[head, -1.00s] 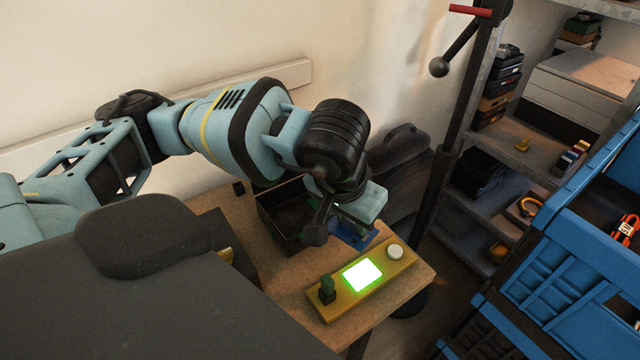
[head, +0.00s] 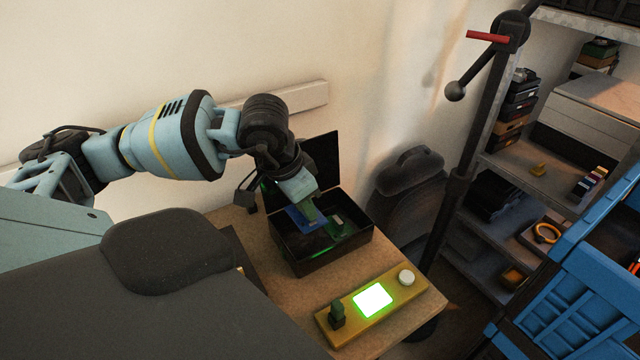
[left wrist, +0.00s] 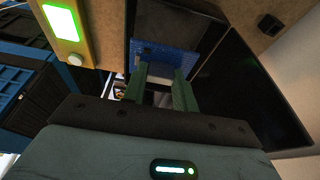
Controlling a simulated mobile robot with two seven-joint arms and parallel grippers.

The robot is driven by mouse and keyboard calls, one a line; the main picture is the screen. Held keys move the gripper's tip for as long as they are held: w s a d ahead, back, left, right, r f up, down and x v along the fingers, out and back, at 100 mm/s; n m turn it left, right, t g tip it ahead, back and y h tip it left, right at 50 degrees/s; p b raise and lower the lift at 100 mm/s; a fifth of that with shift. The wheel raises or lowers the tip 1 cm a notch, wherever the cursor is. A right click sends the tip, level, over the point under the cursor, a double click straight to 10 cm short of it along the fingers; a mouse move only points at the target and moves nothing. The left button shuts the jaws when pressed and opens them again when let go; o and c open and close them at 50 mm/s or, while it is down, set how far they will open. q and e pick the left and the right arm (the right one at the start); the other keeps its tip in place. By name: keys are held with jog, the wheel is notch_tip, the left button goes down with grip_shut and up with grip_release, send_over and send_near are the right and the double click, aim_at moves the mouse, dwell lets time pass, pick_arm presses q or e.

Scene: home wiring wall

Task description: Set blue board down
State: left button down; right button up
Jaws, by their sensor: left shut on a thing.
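My left gripper (head: 309,211) reaches in from the left and points down over an open dark box (head: 318,262) on the wooden bench. It is shut on the blue board (head: 296,219), which is tilted and sits at or just above the box's opening. I cannot tell whether the board touches the box. In the left wrist view the blue board (left wrist: 172,60) shows beyond the two green fingers (left wrist: 160,88), with the dark box (left wrist: 150,22) behind it. A small green piece with a pale block (head: 342,229) is inside the box. My right gripper is not in view.
A yellow panel (head: 345,318) with a lit green screen, a white knob and a dark switch lies on the bench in front of the box. The box's lid (head: 322,160) stands up at the back. A dark post (head: 460,180) and metal shelves stand to the right.

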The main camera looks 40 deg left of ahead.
aim_at(306, 243)
pick_arm(q)
jog(key=shift+a+r, duration=0.1)
jog(key=shift+a, duration=0.55)
jog(key=shift+f+p, duration=0.35)
jog(key=shift+f, duration=4.65)
jog(key=shift+f, duration=0.15)
jog(key=c, duration=1.1)
grip_release()
jog(key=shift+s+r, duration=0.1)
jog(key=shift+r, duration=0.45)
jog(key=v, duration=1.1)
